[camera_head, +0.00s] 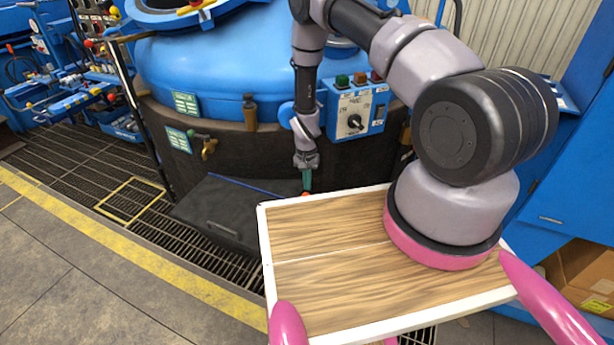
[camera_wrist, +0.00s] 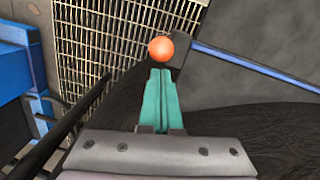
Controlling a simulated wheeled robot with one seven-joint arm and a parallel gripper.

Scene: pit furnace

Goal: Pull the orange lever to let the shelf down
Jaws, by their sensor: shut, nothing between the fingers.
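The lever's orange ball knob (camera_wrist: 161,49) shows in the wrist view just beyond my fingertips, beside a dark block at the end of a blue bar (camera_wrist: 255,67). In the head view only a small orange bit (camera_head: 306,194) shows below my gripper. My gripper (camera_head: 306,182) has teal fingers and is shut and empty. The teal fingers (camera_wrist: 160,74) point at the knob; I cannot tell if they touch it. A dark grey panel (camera_head: 215,205), which looks like the shelf, sits low at the furnace's base, with the blue bar (camera_head: 245,186) along it.
Metal grating (camera_head: 80,165) covers the floor on the left. A cardboard box (camera_head: 585,275) is at right.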

